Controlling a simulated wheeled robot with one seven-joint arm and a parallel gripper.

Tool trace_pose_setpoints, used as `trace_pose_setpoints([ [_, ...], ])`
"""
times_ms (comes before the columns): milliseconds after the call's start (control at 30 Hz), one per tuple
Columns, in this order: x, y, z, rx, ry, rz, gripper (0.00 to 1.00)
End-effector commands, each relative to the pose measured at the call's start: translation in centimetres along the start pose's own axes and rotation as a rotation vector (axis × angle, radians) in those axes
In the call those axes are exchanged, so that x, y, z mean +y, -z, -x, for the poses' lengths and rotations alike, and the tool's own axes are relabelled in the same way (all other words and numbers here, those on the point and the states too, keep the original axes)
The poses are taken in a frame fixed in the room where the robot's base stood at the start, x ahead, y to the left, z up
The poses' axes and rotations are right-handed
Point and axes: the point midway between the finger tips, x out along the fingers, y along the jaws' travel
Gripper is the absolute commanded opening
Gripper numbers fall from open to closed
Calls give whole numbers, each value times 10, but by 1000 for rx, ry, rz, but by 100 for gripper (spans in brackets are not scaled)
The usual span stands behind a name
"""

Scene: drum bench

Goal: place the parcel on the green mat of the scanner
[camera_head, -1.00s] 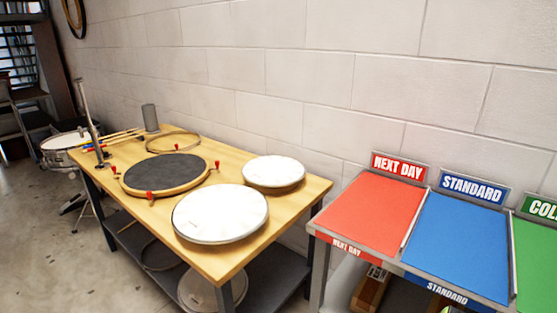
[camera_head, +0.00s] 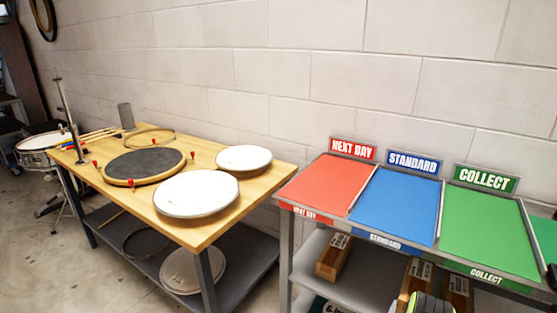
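No gripper of mine shows in this view. Several brown boxes with white labels lie on the shelf under the sorting table; one box (camera_head: 333,258) is at the left, and another box (camera_head: 416,274) and a third box (camera_head: 458,291) are further right. I cannot tell which, if any, is the parcel. A green surface (camera_head: 546,238) is cut off at the right edge, with a dark part beside its lower end; I cannot tell whether it is the scanner's mat. No scanner is clearly visible.
The sorting table has empty red NEXT DAY (camera_head: 327,183), blue STANDARD (camera_head: 397,205) and green COLLECT (camera_head: 488,228) surfaces. Left stands a wooden bench (camera_head: 232,222) with drum heads. A black and yellow-green striped object (camera_head: 430,303) shows at the bottom edge. Floor is open at lower left.

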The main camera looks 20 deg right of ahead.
Motion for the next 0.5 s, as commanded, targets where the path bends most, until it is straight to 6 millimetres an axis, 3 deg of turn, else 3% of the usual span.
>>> trace_pose_setpoints([
  [267,-54,8,13,3,108,0,41],
  [500,-129,18,42,3,267,0,41],
])
